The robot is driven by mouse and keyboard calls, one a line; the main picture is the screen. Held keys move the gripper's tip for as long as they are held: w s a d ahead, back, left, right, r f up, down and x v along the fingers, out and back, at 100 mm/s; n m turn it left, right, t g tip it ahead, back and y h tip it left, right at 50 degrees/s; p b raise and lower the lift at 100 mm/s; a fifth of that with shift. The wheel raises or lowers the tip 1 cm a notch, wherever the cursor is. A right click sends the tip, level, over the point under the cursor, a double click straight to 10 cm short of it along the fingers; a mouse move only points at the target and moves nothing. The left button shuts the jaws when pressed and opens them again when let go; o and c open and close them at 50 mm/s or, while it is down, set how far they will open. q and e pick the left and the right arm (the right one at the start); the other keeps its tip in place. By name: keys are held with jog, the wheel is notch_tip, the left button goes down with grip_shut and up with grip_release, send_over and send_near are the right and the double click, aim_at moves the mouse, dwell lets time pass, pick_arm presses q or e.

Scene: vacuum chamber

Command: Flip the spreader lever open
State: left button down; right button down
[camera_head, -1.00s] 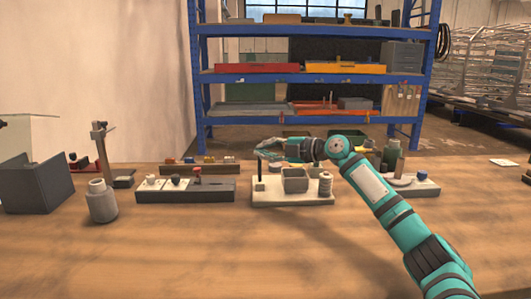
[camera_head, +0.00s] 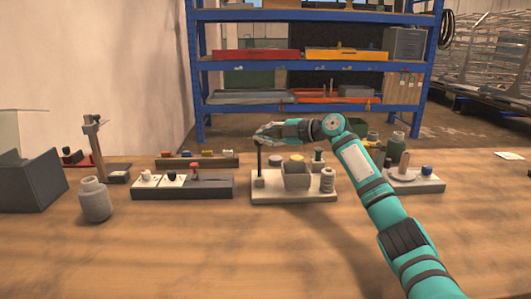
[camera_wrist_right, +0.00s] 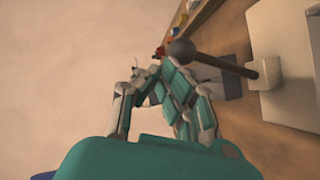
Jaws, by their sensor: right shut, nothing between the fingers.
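The lever (camera_head: 259,157), a thin dark upright rod, stands at the left end of a pale base (camera_head: 290,198) on the table. I take this to be the spreader lever. In the right wrist view the lever (camera_wrist_right: 222,63) has a round dark knob and is fixed in a pale block (camera_wrist_right: 267,74). My right gripper (camera_head: 261,138) is shut and empty, its fingertips close to the lever's top. In the right wrist view the fingertips (camera_wrist_right: 158,74) are beside the knob. I cannot tell whether they touch it. My left gripper is not in view.
The front of the table (camera_head: 180,255) is clear.

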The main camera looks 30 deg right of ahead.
dwell(0.4)
jog(key=v, duration=1.2)
